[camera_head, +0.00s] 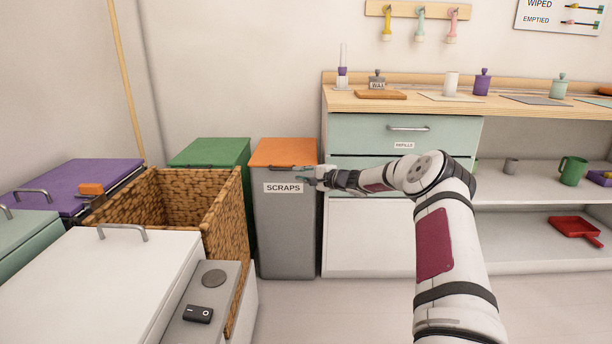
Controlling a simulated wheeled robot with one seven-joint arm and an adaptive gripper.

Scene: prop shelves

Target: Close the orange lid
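The orange lid (284,150) lies on top of a grey bin (284,232) labelled SCRAPS. It looks flat, level with the bin's rim; a small gap could not be made out at this size. A thin grey handle (290,168) runs along its front edge. My gripper (306,177) is at the front right of the lid, by the handle and just below the lid's edge. I cannot tell whether it touches the lid or the handle. Its fingers are small and overlap the bin, so their opening is unclear.
A green-lidded bin (212,152) stands left of the orange lid. A wicker basket (226,215) and white chest (100,280) fill the left foreground. A wooden counter (425,105) with drawers (380,131) stands right, close beside the grey bin. The floor in front is clear.

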